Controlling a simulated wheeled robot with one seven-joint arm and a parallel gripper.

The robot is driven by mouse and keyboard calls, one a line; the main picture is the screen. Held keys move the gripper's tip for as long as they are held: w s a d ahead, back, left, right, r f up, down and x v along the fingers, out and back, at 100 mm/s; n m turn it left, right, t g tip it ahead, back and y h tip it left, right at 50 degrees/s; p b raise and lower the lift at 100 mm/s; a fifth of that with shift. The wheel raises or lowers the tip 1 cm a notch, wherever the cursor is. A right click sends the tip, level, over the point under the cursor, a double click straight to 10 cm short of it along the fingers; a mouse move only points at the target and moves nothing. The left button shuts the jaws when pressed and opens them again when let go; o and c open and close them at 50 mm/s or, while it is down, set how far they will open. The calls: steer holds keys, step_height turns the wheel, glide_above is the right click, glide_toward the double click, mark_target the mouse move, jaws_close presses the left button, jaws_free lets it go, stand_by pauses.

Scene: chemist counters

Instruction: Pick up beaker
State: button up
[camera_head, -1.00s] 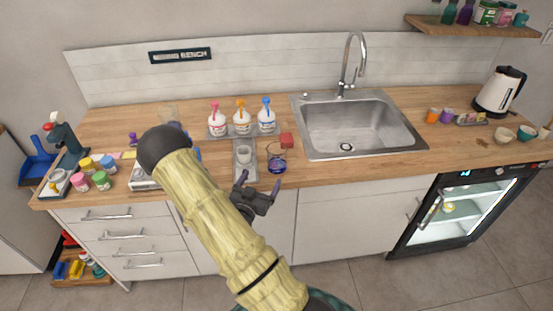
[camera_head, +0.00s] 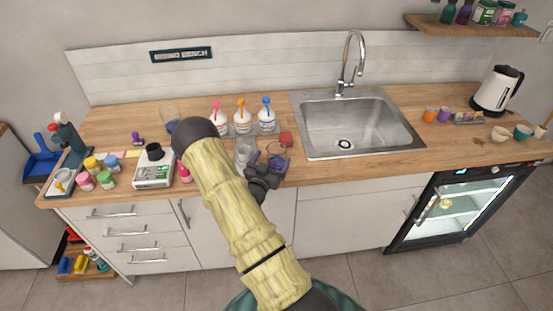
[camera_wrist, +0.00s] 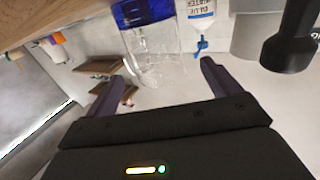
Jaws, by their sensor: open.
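A clear glass beaker with blue-purple liquid (camera_head: 277,152) stands near the counter's front edge. In the wrist view, which is upside down, the beaker (camera_wrist: 152,42) appears above and between the fingertips, its glass overlapping the gap between them. My gripper (camera_head: 265,167) is open at the front edge, close to the beaker and partly covering its lower part. In the wrist view my gripper (camera_wrist: 160,76) has its two fingers apart, and I cannot tell whether they touch the glass. Another glass beaker (camera_head: 169,115) stands at the back left, partly behind my arm.
A white cup-like vessel (camera_head: 243,151) stands just left of the beaker. The sink (camera_head: 350,125) lies right. A scale (camera_head: 153,172) and small jars are left.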

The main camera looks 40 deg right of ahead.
mark_target(280, 145)
steer(key=shift+w+d+r+p, duration=0.15)
steer(key=shift+d+r+p, duration=0.15)
steer(key=shift+d, duration=0.15)
steer(key=p+x, duration=0.1)
steer(key=x, duration=0.2)
steer(key=shift+d+p, duration=0.2)
steer(key=shift+p, duration=0.2)
steer(key=shift+w+d+f, duration=0.1)
steer(key=shift+w+d, duration=0.2)
steer(key=c, duration=1.1)
